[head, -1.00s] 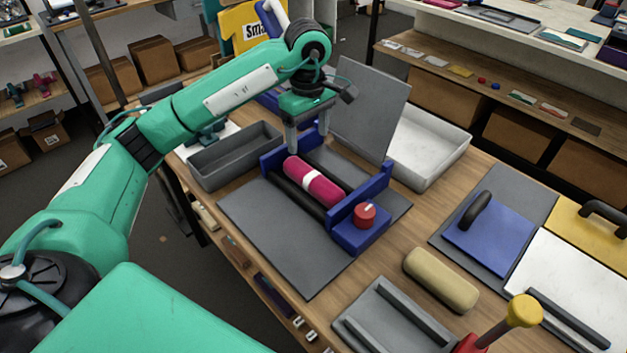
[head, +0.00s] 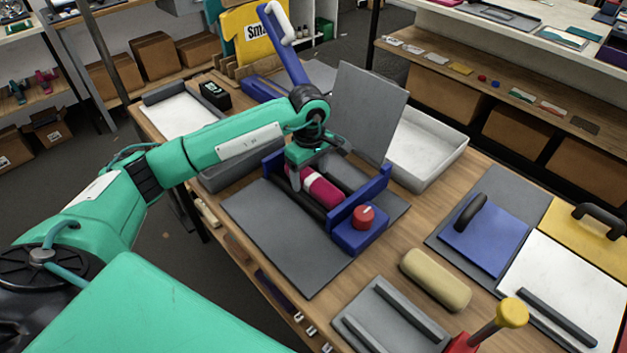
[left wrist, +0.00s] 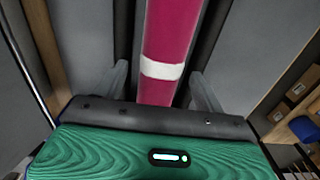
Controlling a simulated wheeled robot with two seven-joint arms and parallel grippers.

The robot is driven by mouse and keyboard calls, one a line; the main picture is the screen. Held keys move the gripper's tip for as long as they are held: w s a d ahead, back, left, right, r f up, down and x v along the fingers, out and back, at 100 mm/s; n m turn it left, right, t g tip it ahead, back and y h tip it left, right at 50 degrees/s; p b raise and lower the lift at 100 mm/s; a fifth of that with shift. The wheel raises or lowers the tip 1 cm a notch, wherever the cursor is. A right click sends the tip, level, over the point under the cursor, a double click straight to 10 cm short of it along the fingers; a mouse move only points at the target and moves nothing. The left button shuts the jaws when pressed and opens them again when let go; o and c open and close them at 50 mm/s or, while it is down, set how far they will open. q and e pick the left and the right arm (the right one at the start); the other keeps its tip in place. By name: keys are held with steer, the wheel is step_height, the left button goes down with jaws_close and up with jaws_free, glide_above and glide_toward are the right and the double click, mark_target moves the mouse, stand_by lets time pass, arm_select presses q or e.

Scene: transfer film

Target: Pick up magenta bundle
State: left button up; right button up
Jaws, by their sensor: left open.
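The magenta bundle (head: 322,190) is a roll with a white band, lying between dark rollers in the blue frame (head: 361,232) on the table. In the left wrist view the bundle (left wrist: 170,38) runs up the middle, its white band close to the gripper. My left gripper (head: 308,180) is over the far end of the bundle, pointing down. In the wrist view its fingers (left wrist: 160,85) stand open on both sides of the bundle, with gaps showing. The bundle's far end is partly hidden by the gripper. My right gripper is not in view.
A red knob (head: 364,216) sits on the frame's near end. An upright grey panel (head: 368,112) and a white tray (head: 428,150) stand behind it. A grey tray is partly behind my left arm. A tan roll (head: 436,280) lies at front right.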

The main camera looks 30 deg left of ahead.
arm_select(q)
steer(key=c, duration=1.1)
steer(key=shift+c, duration=0.2)
steer(key=shift+r, duration=0.15)
